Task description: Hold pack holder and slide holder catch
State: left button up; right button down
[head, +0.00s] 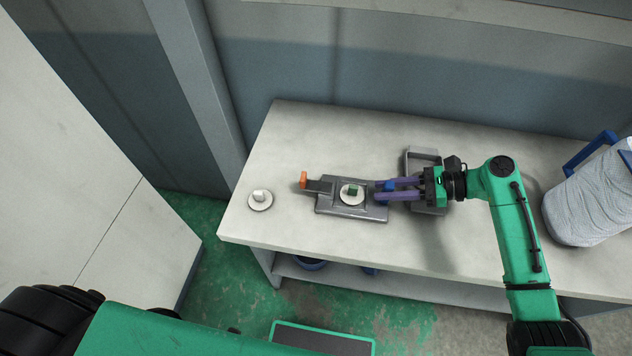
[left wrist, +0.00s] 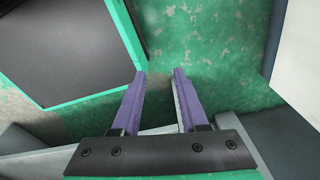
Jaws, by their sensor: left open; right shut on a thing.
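A grey metal holder fixture (head: 325,208) lies on the table, with a white disc (head: 346,198) bearing a small green block (head: 353,190) on it. A dark bar with an orange end (head: 304,179) sticks out at its left; I cannot tell whether this is the catch. My right gripper (head: 382,190) reaches in from the right and is shut on a small blue part (head: 390,185) at the fixture's right side. The fingers partly hide that part. My left gripper (left wrist: 160,73) is open and empty above the green floor in the left wrist view, away from the fixture.
A second white disc with a small white block (head: 260,199) lies near the table's left edge. A grey bracket (head: 422,154) stands behind my right gripper. A large white roll (head: 592,195) with a blue frame is at the right. The table (head: 290,130) is clear behind the fixture.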

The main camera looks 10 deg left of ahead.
pick_arm(q)
jog(key=w+a+r+n+t+y, duration=0.1)
jog(key=w+a+r, duration=0.45)
jog(key=w, duration=0.35)
jog(key=w+a+r+t+y, duration=0.1)
jog(key=w+a+r+y, duration=0.1)
jog(key=w+a+r, duration=0.45)
jog(key=w+a+r+n+t+y, duration=0.1)
jog(key=w+a+r, duration=0.3)
jog(key=w+a, duration=0.55)
jog(key=w+d+r+n+t, duration=0.2)
jog(key=w+d+r+n, duration=0.1)
jog(key=w+r, duration=1.2)
jog(key=w+d+r+t+h, duration=0.15)
jog(key=w+d+r, duration=0.25)
jog(key=d+r, duration=0.6)
jog(key=w+d+r+g+h, duration=0.15)
jog(key=w+d+r, duration=0.25)
jog(key=d+r, duration=0.6)
jog(key=m+g+h, duration=0.1)
jog(key=m+g, duration=0.2)
send_near(303, 177)
jog(key=f, duration=0.1)
jog(key=x, duration=0.9)
jog(key=shift+w, duration=0.15)
